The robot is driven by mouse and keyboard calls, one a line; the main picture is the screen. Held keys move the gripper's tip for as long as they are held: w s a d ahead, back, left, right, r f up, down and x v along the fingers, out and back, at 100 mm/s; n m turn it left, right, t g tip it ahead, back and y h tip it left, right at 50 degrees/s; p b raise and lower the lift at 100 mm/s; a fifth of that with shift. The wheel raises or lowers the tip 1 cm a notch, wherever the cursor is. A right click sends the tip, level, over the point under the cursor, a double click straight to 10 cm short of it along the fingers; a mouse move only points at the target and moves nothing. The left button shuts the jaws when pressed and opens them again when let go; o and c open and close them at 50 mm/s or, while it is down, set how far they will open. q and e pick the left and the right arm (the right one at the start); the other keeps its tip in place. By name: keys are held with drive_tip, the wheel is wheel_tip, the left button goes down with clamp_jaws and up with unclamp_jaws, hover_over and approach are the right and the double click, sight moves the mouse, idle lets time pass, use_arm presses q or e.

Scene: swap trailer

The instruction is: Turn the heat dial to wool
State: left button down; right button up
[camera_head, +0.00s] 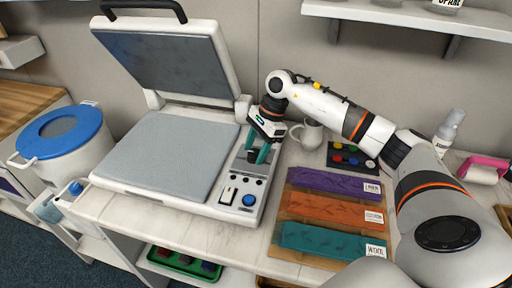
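A white heat press with its lid raised stands on the bench, its grey lower plate (165,155) bare. A narrow control panel (231,212) runs along the plate's right side, with a white switch (228,195) and a round blue knob (249,200) at its front. My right gripper (262,154) points down over the rear part of this panel. My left gripper is out of view.
Purple, orange and teal folded cloths lie right of the press; the teal cloth (320,241) is labelled wool. A white mug (308,134) stands behind my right gripper. A white pot with a blue lid (60,132) stands left. A shelf (410,14) overhangs the back.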

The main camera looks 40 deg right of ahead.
drive_tip(key=c, duration=0.7)
drive_tip(key=shift+c, duration=0.2)
drive_tip(key=shift+m, duration=0.3)
drive_tip(key=shift+m+t+b, duration=0.4)
drive_tip(key=shift+m+b, duration=0.2)
drive_tip(key=shift+m, duration=0.1)
drive_tip(key=m+t+b, duration=0.1)
drive_tip(key=m, duration=0.2)
drive_tip(key=shift+s+h+b, duration=0.15)
drive_tip(key=shift+h+b, duration=0.15)
drive_tip(key=m+t+h+b, duration=0.1)
drive_tip(key=m, duration=0.3)
drive_tip(key=shift+a+m+b, duration=0.1)
drive_tip(key=shift+m+b, duration=0.2)
drive_tip(key=shift+b, duration=0.05)
drive_tip(key=shift+r+m+t+h+b, duration=0.1)
drive_tip(key=shift+m+t+h+b, duration=0.3)
drive_tip(key=shift+m, duration=0.6)
